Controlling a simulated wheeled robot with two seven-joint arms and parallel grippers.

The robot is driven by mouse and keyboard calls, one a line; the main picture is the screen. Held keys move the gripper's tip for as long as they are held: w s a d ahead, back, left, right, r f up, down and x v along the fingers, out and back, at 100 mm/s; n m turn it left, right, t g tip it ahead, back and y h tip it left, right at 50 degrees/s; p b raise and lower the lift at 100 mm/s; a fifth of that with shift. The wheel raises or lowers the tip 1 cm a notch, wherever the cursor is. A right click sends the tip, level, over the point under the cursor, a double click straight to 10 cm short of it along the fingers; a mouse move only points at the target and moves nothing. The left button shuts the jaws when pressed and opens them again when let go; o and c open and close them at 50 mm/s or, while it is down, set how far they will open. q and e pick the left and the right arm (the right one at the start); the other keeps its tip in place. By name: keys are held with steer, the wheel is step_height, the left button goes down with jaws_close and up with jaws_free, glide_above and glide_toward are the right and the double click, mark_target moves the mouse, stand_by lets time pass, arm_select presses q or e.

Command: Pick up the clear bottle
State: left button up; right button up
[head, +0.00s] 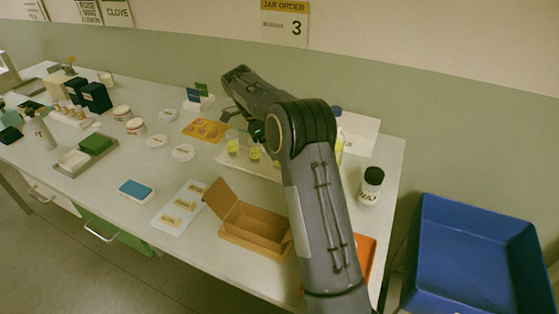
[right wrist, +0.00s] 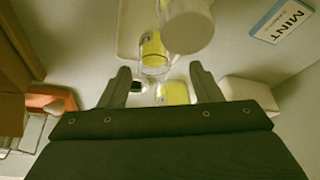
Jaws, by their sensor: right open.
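Small clear bottles with yellow liquid stand in a row near the middle of the table in the head view; one clear bottle (head: 232,142) is at the row's left end, with another clear bottle (head: 254,153) beside it. My right arm hides part of the row. In the right wrist view, my right gripper (right wrist: 160,68) is open. A clear bottle with yellow (right wrist: 153,48) shows just beyond the fingertips, and a second yellow-filled one (right wrist: 176,93) shows between the fingers. Neither is clearly gripped. My left gripper is not in view.
An open cardboard box (head: 256,230) lies at the front, a dark-capped jar (head: 371,186) at right. A blue bin (head: 478,255) is beyond the table's right edge.

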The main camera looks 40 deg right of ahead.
steer(key=x, duration=0.4)
steer(key=shift+s+a+f, duration=0.2)
steer(key=shift+s+f, duration=0.15)
steer(key=shift+s, duration=0.05)
steer(key=shift+d+f, duration=0.1)
steer(key=shift+f, duration=0.3)
steer(key=c, duration=1.1)
steer(key=shift+r, duration=0.1)
